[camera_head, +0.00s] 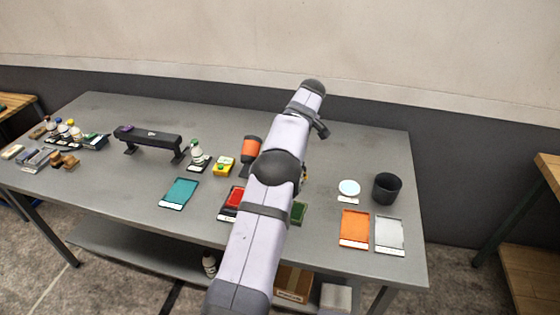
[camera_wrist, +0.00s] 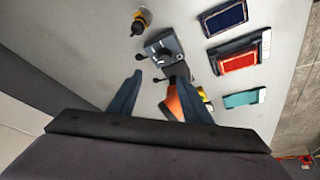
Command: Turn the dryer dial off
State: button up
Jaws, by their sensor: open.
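In the wrist view, a small grey box (camera_wrist: 169,43) with a dark round knob on its face lies just beyond my fingertips; it looks like the dryer's dial unit. Which way the knob points is too small to tell. My gripper (camera_wrist: 158,73) is open, its two dark fingers spread with nothing held between them. In the head view my arm crosses the table and hides the box and most of the gripper.
On the grey table (camera_head: 130,185) are a teal tray (camera_head: 180,192), a red tray (camera_head: 235,199), an orange tray (camera_head: 354,228), a black cup (camera_head: 386,188) and a long black stand (camera_head: 150,138). Bottles and brushes crowd the left end. The back right is clear.

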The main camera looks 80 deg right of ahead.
notch_tip(320, 180, up, 5)
jog(key=p, duration=0.1)
jog(key=w+a+f+m+t+p, duration=0.3)
jog(key=w+a+m+t, duration=0.3)
jog(key=m, duration=0.6)
jog(key=s+d+f+m+g+h, duration=0.1)
jog(key=s+f+m+g+h, duration=0.1)
jog(key=m, duration=1.2)
jog(key=s+d+f+m+g+h, duration=0.1)
jog(key=f+m, duration=0.4)
jog(key=m, duration=0.9)
jog(key=s+g+h, duration=0.1)
jog(key=s, duration=0.1)
jog(key=shift+s+g+h, duration=0.4)
jog(key=shift+p+x, duration=0.9)
jog(key=shift+x, duration=2.8)
